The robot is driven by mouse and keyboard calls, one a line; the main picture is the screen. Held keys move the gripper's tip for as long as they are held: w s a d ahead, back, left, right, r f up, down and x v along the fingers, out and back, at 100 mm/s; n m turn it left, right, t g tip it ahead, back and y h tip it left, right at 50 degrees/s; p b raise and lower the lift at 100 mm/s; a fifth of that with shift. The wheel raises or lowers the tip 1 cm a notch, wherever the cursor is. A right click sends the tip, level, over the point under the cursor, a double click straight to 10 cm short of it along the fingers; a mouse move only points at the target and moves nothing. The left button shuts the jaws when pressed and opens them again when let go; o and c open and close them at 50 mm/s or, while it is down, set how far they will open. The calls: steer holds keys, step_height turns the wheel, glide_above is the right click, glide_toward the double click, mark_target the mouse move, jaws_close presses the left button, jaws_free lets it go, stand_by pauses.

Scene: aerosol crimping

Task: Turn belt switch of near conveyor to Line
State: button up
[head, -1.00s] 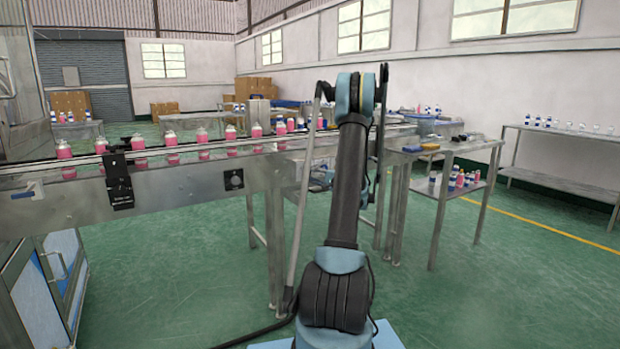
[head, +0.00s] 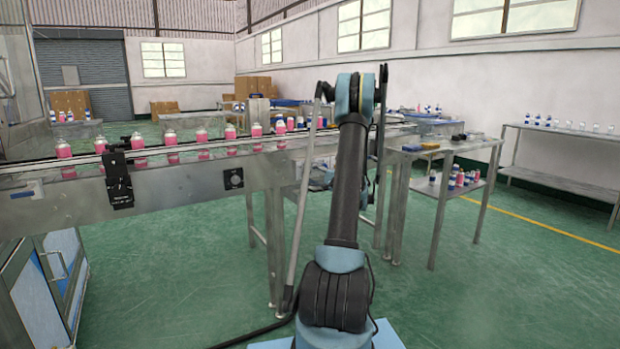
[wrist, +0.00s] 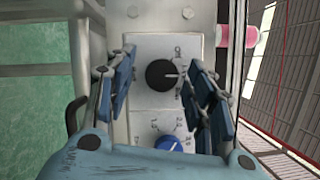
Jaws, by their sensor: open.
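In the wrist view a pale switch plate carries a black rotary knob (wrist: 160,74) with a light pointer mark toward the right. A blue knob (wrist: 168,144) sits below it, partly hidden by my gripper body. My gripper (wrist: 158,82) is open, with one blue finger on each side of the black knob. I cannot tell whether the fingers touch it. In the head view my gripper is hidden behind my arm. The near conveyor (head: 190,188) carries several pink bottles.
A black box (head: 118,180) and a small dark dial plate (head: 234,179) are on the conveyor's side. A metal table (head: 448,149) stands to the right, with bottles on its lower shelf. Another table (head: 565,130) is by the wall. The green floor between is open.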

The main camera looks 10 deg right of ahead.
steer(key=v, duration=1.2)
steer(key=shift+a, duration=0.1)
